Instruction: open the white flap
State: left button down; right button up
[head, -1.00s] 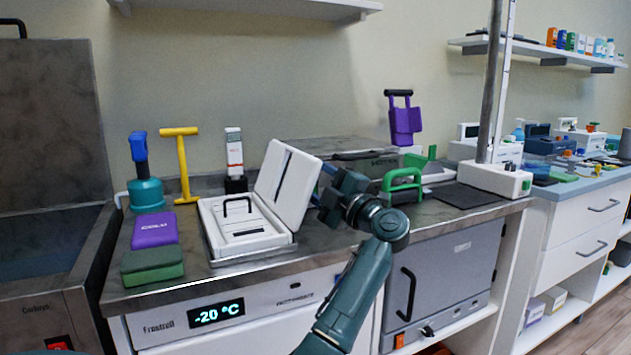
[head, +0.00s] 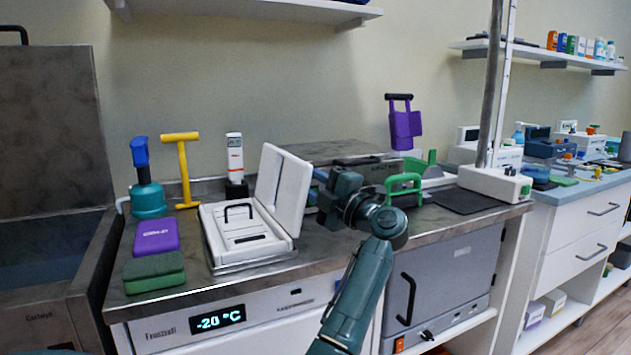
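The white flap (head: 284,187) stands upright, tilted a little to the right, along the right side of a white framed unit (head: 222,258) set in the grey counter. Inside the frame is a white panel with a black handle (head: 238,208). My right gripper (head: 318,190) is just to the right of the flap, near its right face. A small gap seems to lie between them, though contact is hard to tell. Its fingers are partly hidden by its own body, so their opening does not show clearly. My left gripper is not in view.
A purple block (head: 156,235) and green block (head: 153,272) lie left of the unit. A teal pump bottle (head: 146,190), yellow T-shaped tool (head: 183,170) and white device (head: 235,158) stand behind. A green handle (head: 404,184) is right of my gripper.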

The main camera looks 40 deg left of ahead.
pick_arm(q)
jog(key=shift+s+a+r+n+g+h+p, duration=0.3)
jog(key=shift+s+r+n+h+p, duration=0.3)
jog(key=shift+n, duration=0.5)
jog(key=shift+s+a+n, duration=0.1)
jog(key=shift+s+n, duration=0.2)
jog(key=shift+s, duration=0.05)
pick_arm(e)
jog(key=shift+s+g, duration=0.5)
jog(key=shift+g, duration=0.2)
jog(key=shift+h, duration=0.3)
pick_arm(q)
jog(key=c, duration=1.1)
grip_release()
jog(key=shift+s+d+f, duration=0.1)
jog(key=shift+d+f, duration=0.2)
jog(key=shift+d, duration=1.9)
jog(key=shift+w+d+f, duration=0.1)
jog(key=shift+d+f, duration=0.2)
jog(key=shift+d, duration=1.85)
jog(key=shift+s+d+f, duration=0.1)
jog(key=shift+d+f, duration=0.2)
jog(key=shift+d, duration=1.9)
pick_arm(e)
jog(key=shift+s+d+r+m, duration=0.15)
jog(key=shift+r+m, duration=0.1)
jog(key=shift+m, duration=0.15)
